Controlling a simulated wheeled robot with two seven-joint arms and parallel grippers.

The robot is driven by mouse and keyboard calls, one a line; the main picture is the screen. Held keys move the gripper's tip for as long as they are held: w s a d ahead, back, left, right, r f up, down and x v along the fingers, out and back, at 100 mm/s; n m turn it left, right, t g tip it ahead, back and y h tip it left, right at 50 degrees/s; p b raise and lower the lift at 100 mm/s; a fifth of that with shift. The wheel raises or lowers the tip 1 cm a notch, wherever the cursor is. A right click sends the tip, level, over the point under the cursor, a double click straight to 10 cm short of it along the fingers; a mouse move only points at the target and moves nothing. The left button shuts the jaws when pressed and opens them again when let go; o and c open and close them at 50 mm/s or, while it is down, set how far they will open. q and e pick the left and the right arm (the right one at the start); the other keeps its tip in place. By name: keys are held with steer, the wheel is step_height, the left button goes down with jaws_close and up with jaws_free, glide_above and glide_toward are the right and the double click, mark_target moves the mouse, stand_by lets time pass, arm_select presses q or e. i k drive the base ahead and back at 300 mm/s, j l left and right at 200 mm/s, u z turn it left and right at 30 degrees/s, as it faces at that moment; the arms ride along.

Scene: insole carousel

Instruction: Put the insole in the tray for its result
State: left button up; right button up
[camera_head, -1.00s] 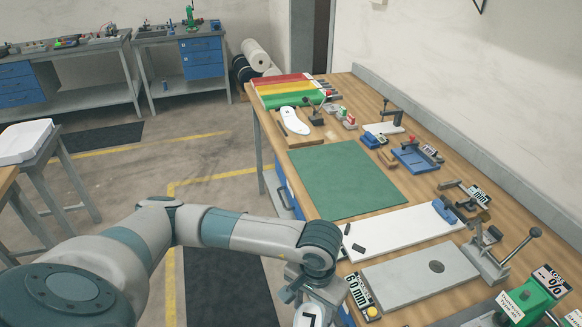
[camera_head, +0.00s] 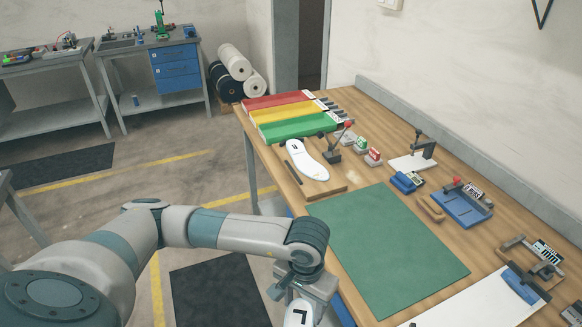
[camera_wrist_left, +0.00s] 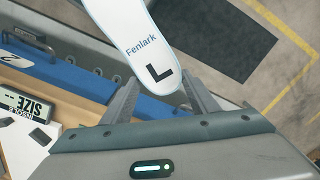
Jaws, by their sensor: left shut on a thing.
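My left gripper (camera_head: 303,297) is low in the head view, over the near left edge of the workbench. In the left wrist view its two fingers (camera_wrist_left: 165,92) are shut on the end of a white insole (camera_wrist_left: 140,38) marked "Fenlark" and "L". The insole's end with the "L" also shows at the bottom of the head view (camera_head: 299,316); the rest is cut off there. A red tray (camera_head: 277,99), a yellow tray (camera_head: 287,111) and a green tray (camera_head: 297,126) lie side by side at the bench's far end. My right gripper is out of view.
Another white insole shape (camera_head: 307,161) lies on the bench just before the green tray. A green mat (camera_head: 388,248) lies bare in the middle. Small stamps (camera_head: 366,156), a blue fixture (camera_head: 462,204) and other tools stand along the right side.

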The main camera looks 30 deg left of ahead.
mark_target(301, 127)
steer(key=i+j, duration=0.15)
steer(key=j, duration=0.25)
steer(key=i+j, duration=0.15)
steer(key=j, duration=0.25)
steer(key=i+j, duration=0.15)
steer(key=j, duration=0.25)
steer(key=i+j+z, duration=0.1)
steer(key=j, duration=0.3)
steer(key=i+j, duration=0.15)
steer(key=j, duration=0.25)
steer(key=i+j, duration=0.15)
steer(key=j, duration=0.3)
